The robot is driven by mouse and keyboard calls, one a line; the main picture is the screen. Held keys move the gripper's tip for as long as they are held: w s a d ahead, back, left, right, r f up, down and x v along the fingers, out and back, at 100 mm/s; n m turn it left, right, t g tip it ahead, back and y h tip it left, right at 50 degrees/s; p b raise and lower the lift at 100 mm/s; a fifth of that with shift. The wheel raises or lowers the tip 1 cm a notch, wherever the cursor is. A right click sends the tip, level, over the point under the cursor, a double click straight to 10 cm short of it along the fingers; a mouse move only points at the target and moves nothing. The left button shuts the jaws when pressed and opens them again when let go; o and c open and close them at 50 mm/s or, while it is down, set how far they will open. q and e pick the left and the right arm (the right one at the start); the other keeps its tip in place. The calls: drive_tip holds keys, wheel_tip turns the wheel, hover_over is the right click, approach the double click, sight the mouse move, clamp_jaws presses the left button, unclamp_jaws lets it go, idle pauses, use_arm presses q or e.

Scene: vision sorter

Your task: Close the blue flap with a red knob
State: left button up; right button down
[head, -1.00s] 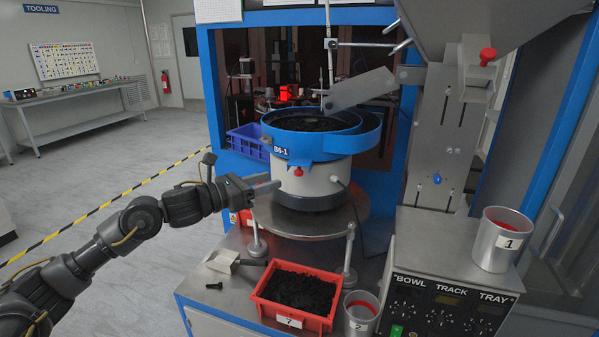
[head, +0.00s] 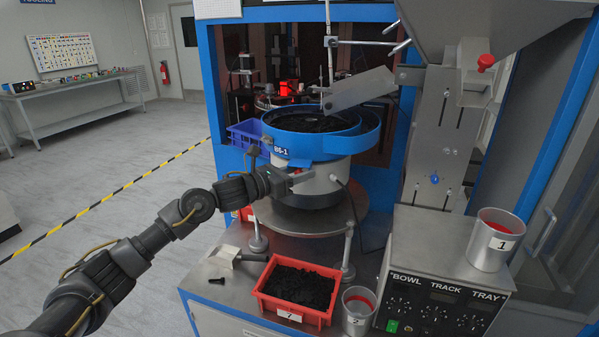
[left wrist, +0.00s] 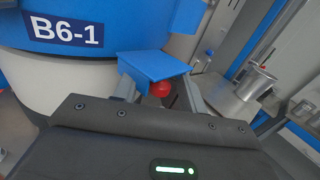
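The blue flap (left wrist: 152,66) sticks out from the blue-rimmed bowl feeder labelled B6-1 in the left wrist view. Its round red knob (left wrist: 160,89) hangs below the flap's near edge. My left gripper (left wrist: 161,91) is open, with one finger on each side of the knob. Gaps show between the knob and both fingers. In the head view, my left gripper (head: 307,177) is at the front of the feeder's light body, below the blue bowl (head: 315,143), and largely hides the knob. My right gripper is out of view.
The feeder stands on a round metal plate (head: 290,222) with legs. Below are a red bin (head: 263,303) of black parts, a metal scoop (head: 226,257) and cup 2 (head: 355,318). A control box (head: 400,270) carrying cup 1 (head: 492,246) stands at right.

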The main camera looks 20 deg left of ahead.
sight(300, 163)
use_arm(q)
clamp_jaws()
drive_tip(key=shift+r+g+p, duration=0.3)
drive_tip(key=shift+p, duration=0.35)
wheel_tip(300, 163, up, 3)
drive_tip(key=n+g+y+p, duration=0.2)
drive_tip(key=n+g+p, duration=0.2)
drive_tip(key=p, duration=0.4)
drive_tip(key=shift+s, duration=0.1)
drive_tip(key=shift+r+n+g+p, duration=0.3)
drive_tip(key=shift+n+g+p, duration=0.3)
drive_tip(key=shift+g+p, duration=0.15)
drive_tip(key=shift+w+r+n+g+y+p, duration=0.35)
drive_tip(key=shift+n+g+p, duration=0.25)
drive_tip(key=shift+g+p, duration=0.4)
drive_tip(key=shift+w+r+n+g+p, duration=0.2)
drive_tip(key=shift+n+g+p, duration=0.15)
drive_tip(key=shift+g, duration=0.25)
drive_tip(key=shift+w+r+n+g+p, duration=0.15)
drive_tip(key=shift+w+n+g+p, duration=0.1)
drive_tip(key=shift+g+p, duration=0.25)
drive_tip(key=shift+w+r+n+g+p, duration=0.2)
drive_tip(key=shift+n+g+p, duration=0.2)
drive_tip(key=shift+g, duration=0.35)
drive_tip(key=shift+w+g, duration=0.1)
drive_tip(key=shift+g, duration=0.2)
